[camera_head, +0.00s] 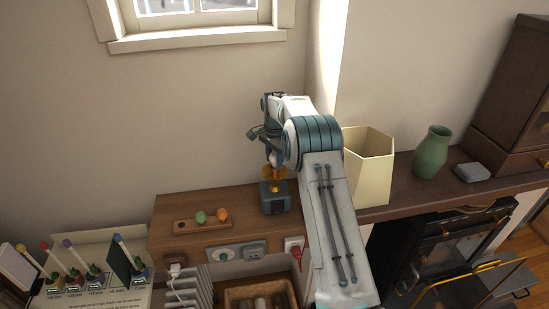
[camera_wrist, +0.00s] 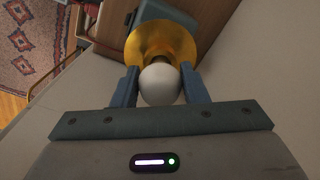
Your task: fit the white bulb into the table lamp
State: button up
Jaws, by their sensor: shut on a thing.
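The white bulb (camera_wrist: 160,86) is between the two blue-grey fingers of my gripper (camera_wrist: 159,74) in the wrist view, and the gripper is shut on it. The table lamp has a gold dish-shaped shade (camera_wrist: 142,43) and a dark teal block base (camera_head: 276,198). It stands on the wooden cabinet top, under my gripper (camera_head: 272,157) in the head view. The bulb's neck points to the middle of the gold shade; whether it touches or sits in the socket is hidden.
A wooden tray (camera_head: 187,227) with green and orange round things lies left of the lamp. A cream hexagonal bin (camera_head: 367,165) stands to the right behind my arm, then a green vase (camera_head: 432,152) and a grey box (camera_head: 472,172). Potted markers (camera_head: 95,270) stand at lower left.

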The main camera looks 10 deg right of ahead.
jog(key=shift+f, duration=0.5)
jog(key=o, duration=1.1)
jog(key=shift+r, duration=0.2)
jog(key=shift+r+p, duration=1.55)
jog(key=shift+r, duration=1.35)
